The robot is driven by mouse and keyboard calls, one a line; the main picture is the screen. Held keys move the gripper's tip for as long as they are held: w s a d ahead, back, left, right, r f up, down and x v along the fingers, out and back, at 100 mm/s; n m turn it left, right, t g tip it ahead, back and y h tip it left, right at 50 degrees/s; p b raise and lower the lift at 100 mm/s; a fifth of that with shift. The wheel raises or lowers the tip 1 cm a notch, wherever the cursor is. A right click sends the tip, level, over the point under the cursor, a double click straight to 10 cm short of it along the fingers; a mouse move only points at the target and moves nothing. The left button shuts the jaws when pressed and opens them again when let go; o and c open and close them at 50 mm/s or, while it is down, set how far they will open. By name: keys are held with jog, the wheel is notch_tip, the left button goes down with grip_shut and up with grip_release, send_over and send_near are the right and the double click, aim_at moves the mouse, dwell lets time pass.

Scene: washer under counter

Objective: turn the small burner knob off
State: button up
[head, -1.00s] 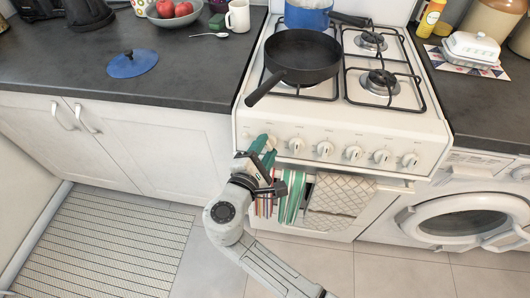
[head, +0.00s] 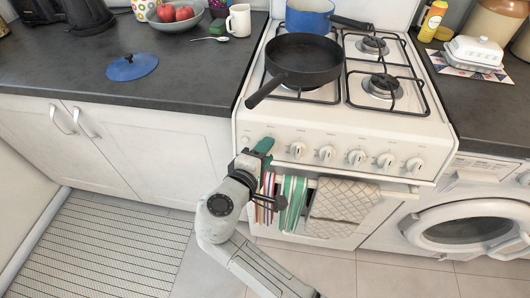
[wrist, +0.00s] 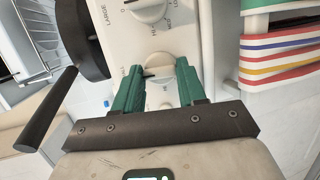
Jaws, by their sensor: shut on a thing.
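My gripper (head: 264,150) is at the left end of the white stove's knob row. In the wrist view its two green fingers (wrist: 158,70) stand on either side of a white knob (wrist: 160,62) and are shut on it. A dark pointer line shows on this knob, but its label is too small and partly hidden to read. A second white knob (wrist: 152,11), with dial marks and the word "Large" beside it, is just above in that view. In the head view the gripped knob is hidden by my fingers.
Several other knobs (head: 326,153) run right along the panel. Striped towels (head: 292,203) and a quilted cloth (head: 340,210) hang on the oven rail below. A black pan (head: 305,60) and blue pot (head: 309,14) stand on the hob.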

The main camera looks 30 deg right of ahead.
dwell(0.3)
jog(key=o, duration=1.1)
jog(key=shift+c, duration=0.2)
jog(key=v, duration=1.1)
jog(key=shift+d+f, duration=0.1)
jog(key=s+d+f+m+g+y+p, duration=0.1)
jog(key=s+d+f+m+g+y, duration=0.15)
jog(key=s+d+f, duration=0.35)
jog(key=s+d+f+m+g+y+p, duration=0.2)
jog(key=s+d+f+g, duration=0.1)
jog(key=d, duration=0.4)
jog(key=s+d+f+m+g+y+p, duration=0.1)
jog(key=s+m+y, duration=0.1)
jog(key=s, duration=0.5)
jog(key=s+d+f+m+g+y+p, duration=0.1)
jog(key=s+d+f+m+y, duration=0.1)
jog(key=s+y, duration=0.3)
jog(key=shift+s+d+g, duration=0.3)
jog(key=shift+s+g, duration=0.05)
jog(key=shift+s, duration=0.8)
